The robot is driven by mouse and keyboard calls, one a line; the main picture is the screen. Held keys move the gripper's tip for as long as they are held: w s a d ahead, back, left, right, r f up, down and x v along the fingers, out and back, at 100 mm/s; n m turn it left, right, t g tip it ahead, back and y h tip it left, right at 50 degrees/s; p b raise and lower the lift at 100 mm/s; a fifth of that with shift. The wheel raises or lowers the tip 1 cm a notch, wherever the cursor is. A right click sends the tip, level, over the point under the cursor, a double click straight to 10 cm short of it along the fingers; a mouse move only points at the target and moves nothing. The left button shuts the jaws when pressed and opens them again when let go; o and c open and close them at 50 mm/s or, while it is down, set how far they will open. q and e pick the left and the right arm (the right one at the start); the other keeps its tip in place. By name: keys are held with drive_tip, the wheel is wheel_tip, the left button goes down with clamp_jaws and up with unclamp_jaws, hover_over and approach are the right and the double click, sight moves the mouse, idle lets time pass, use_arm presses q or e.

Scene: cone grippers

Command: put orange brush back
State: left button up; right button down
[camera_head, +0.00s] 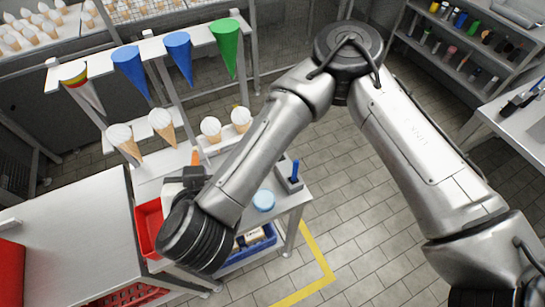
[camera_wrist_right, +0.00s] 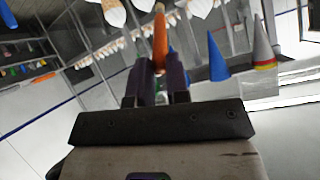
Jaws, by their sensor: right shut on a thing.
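The orange brush (camera_head: 195,157) shows as a small orange piece above my right gripper in the head view. In the right wrist view the orange brush (camera_wrist_right: 160,38) stands up between the dark fingers of my right gripper (camera_wrist_right: 159,72), which is shut on it. Most of the right gripper (camera_head: 194,171) is hidden behind my wrist in the head view. A grey holder (camera_head: 287,184) with a blue-handled tool (camera_head: 295,170) stands on the small table, to the right of the gripper. My left gripper is out of view.
The small table (camera_head: 290,207) also bears a round blue-topped thing (camera_head: 264,200). A red bin (camera_head: 147,224) and a blue crate (camera_head: 262,245) sit nearby. A rack behind holds coloured cones (camera_head: 130,70) and several ice-cream cones (camera_head: 124,140). Open floor lies to the right.

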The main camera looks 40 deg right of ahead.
drive_tip(key=s+d+f+m+g+y+p, duration=0.2)
drive_tip(key=d+g+p, duration=0.3)
drive_tip(key=d+p, duration=0.45)
drive_tip(key=s+d+f+m+g+y+p, duration=0.1)
drive_tip(key=d+f+m+g+p, duration=0.1)
drive_tip(key=d+g+p, duration=0.75)
use_arm(q)
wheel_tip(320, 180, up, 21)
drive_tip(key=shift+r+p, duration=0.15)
drive_tip(key=shift+p, duration=0.15)
use_arm(e)
drive_tip(key=w+d+f+t, duration=0.3)
drive_tip(key=w+d+f, duration=0.4)
drive_tip(key=w+f, duration=0.3)
drive_tip(key=shift+d+f+t, duration=0.3)
drive_tip(key=shift+f+t, duration=0.05)
drive_tip(key=shift+f, duration=0.05)
drive_tip(key=c, duration=1.2)
unclamp_jaws()
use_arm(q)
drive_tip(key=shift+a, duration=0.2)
use_arm(e)
drive_tip(key=shift+o, duration=0.5)
